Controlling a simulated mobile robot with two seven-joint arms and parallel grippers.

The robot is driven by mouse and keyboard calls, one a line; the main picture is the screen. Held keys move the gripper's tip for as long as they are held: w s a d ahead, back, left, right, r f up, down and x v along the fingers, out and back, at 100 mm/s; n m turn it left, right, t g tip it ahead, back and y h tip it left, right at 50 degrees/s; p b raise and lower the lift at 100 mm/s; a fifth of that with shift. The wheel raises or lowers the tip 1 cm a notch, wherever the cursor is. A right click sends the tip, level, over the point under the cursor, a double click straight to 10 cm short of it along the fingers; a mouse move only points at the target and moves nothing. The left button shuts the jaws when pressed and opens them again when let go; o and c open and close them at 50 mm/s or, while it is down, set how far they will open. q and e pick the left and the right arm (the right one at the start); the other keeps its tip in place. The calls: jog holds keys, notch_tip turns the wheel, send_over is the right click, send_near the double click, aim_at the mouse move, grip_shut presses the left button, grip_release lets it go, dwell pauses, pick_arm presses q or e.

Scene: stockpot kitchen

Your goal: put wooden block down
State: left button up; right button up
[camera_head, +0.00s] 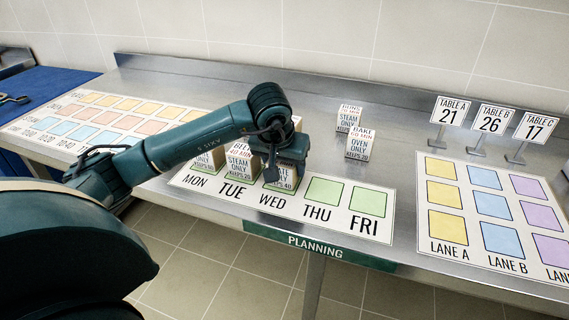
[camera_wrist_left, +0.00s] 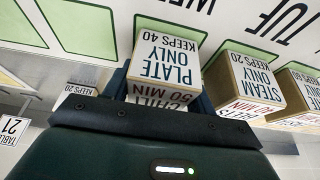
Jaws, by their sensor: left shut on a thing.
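My left gripper (camera_head: 274,158) is shut on a wooden block (camera_head: 284,178) labelled "PLATE ONLY KEEPS 40". It holds the block upright over the WED square of the planning mat (camera_head: 338,217). The gripper hides much of the block and square, and I cannot tell whether the base touches the mat. In the left wrist view the held block (camera_wrist_left: 167,50) sits between the fingers, in front of a green outline. My right gripper is not in view.
Similar blocks stand on MON (camera_head: 207,161) and TUE (camera_head: 238,163), close beside the gripper. Two more blocks (camera_head: 358,146) stand behind the mat. THU (camera_head: 324,190) and FRI (camera_head: 365,200) are bare. Table signs (camera_head: 449,112) stand at the right, behind the lane mat (camera_head: 428,205).

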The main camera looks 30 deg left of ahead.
pick_arm(q)
jog(key=o, duration=1.1)
jog(key=shift+f, duration=0.1)
jog(key=shift+c, duration=0.2)
jog(key=shift+r+p, duration=0.3)
jog(key=v, duration=1.1)
jog(key=shift+s+r, duration=0.3)
jog(key=shift+r, duration=0.05)
jog(key=shift+d, duration=0.1)
